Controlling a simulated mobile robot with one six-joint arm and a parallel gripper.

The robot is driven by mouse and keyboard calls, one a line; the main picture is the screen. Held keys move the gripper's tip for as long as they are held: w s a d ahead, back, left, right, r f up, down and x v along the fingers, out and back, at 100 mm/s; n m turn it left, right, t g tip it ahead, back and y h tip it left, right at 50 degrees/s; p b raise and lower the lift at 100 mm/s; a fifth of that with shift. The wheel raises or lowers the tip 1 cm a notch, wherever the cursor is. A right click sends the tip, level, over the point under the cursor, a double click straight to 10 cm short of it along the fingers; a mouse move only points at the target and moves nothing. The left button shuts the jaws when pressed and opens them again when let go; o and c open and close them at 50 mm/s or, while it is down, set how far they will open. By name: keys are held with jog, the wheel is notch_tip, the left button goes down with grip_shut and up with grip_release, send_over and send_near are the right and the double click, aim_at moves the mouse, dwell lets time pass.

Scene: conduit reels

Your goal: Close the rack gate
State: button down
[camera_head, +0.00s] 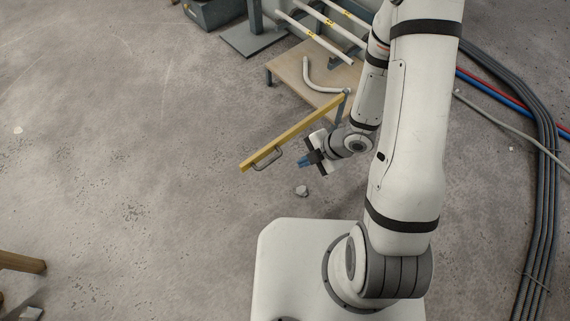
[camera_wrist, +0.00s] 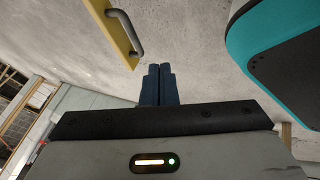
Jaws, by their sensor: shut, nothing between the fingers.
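The rack gate (camera_head: 295,131) is a yellow bar with a dark grey handle (camera_head: 267,158) near its free end. It swings out from a post at the front corner of the rack, pointing to the lower left, so it stands open. My gripper (camera_head: 303,160) is shut and empty, just right of the handle and apart from it. In the wrist view, my gripper's blue fingers (camera_wrist: 158,82) are together. The yellow gate (camera_wrist: 108,25) and its handle (camera_wrist: 130,35) show at the upper left, beyond the fingertips.
The rack has a wooden shelf (camera_head: 295,76) with a bent white conduit (camera_head: 318,82) on it. Straight white pipes with yellow labels (camera_head: 318,38) lie above. Cables (camera_head: 540,150) run along the right. Floor on the left is mostly clear.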

jog(key=w+a+f+b, duration=0.3)
jog(key=a+f+b, duration=0.2)
jog(key=a+f, duration=0.3)
jog(key=shift+w+f+b, duration=0.3)
jog(key=shift+f, duration=0.1)
jog(key=shift+w, duration=0.1)
